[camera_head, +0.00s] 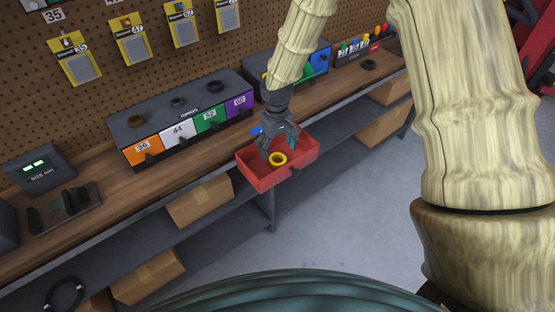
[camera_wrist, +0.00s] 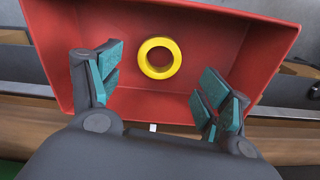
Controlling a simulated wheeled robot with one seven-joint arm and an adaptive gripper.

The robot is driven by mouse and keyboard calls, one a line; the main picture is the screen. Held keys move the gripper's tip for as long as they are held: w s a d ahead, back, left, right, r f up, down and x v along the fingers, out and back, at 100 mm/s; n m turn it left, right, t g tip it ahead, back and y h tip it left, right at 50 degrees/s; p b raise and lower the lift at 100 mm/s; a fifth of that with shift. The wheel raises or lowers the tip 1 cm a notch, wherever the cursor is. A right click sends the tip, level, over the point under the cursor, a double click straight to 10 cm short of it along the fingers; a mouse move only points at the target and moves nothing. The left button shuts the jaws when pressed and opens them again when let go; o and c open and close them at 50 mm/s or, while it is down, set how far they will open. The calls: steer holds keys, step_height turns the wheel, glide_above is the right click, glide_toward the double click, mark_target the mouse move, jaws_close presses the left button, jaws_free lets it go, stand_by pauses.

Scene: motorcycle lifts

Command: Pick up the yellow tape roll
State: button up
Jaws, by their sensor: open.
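The yellow tape roll (camera_head: 278,159) lies flat in a red bin (camera_head: 262,179) at the front edge of the workbench. In the wrist view the yellow tape roll (camera_wrist: 159,58) rests on the bin floor, with bare red floor around it. My gripper (camera_head: 279,150) is over the bin, pointing down. In the wrist view my gripper (camera_wrist: 158,92) is open and empty, its teal-padded fingers spread to the left and right of the roll. The roll appears ahead of and between the fingers, with no contact visible.
The bin's walls (camera_wrist: 52,55) stand close around the fingers. A grey drawer unit (camera_head: 178,118) with coloured, numbered fronts stands behind left on the workbench (camera_head: 100,178). Cardboard boxes (camera_head: 200,202) sit on the shelf below. A black ring (camera_head: 368,65) lies on the bench to the right.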

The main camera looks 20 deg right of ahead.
mark_target(278, 158)
steer(key=shift+d+f+p, duration=0.1)
steer(key=shift+f+p, duration=0.7)
steer(key=shift+f, duration=1.55)
steer(key=c, duration=1.1)
